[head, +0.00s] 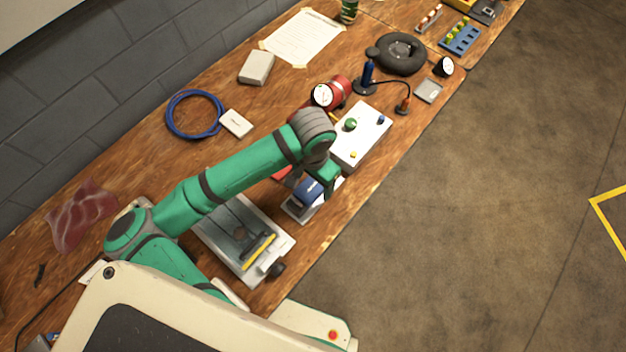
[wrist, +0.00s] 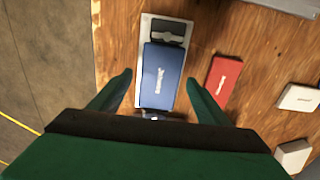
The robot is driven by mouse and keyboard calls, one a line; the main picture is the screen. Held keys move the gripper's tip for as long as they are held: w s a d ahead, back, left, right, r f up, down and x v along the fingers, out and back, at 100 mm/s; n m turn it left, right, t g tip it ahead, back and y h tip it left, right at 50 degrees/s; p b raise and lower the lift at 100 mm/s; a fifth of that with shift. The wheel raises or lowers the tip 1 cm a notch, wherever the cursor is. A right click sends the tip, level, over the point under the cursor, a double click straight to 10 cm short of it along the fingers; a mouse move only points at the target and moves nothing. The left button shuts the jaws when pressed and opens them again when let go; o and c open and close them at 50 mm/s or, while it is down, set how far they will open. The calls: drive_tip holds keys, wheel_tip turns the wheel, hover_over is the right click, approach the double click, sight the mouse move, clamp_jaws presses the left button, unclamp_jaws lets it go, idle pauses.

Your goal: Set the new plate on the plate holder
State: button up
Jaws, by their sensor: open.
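A blue plate-like block (wrist: 163,76) with white lettering lies on a pale grey base (wrist: 146,32), which may be the plate holder. In the head view the blue block (head: 307,191) and base (head: 297,211) are partly behind my arm. A red block (wrist: 222,76) of similar shape lies on the wood to the right in the wrist view; I cannot tell which block is the new plate. My gripper (wrist: 160,78) is open and empty, its fingers apart on either side of the blue block. In the head view my gripper (head: 328,184) is above the base.
A grey tray (head: 273,228) with a yellow bar and black knob lies nearer me. A white box (head: 371,131) with coloured buttons and a red gauge (head: 322,95) stand just beyond. White blocks (wrist: 299,97) lie right in the wrist view. The bench edge is close; open floor lies beyond.

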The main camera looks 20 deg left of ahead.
sight(313, 186)
drive_tip(key=shift+r, duration=0.1)
wheel_tip(313, 186, up, 11)
drive_tip(key=shift+f, duration=0.2)
idle(0.7)
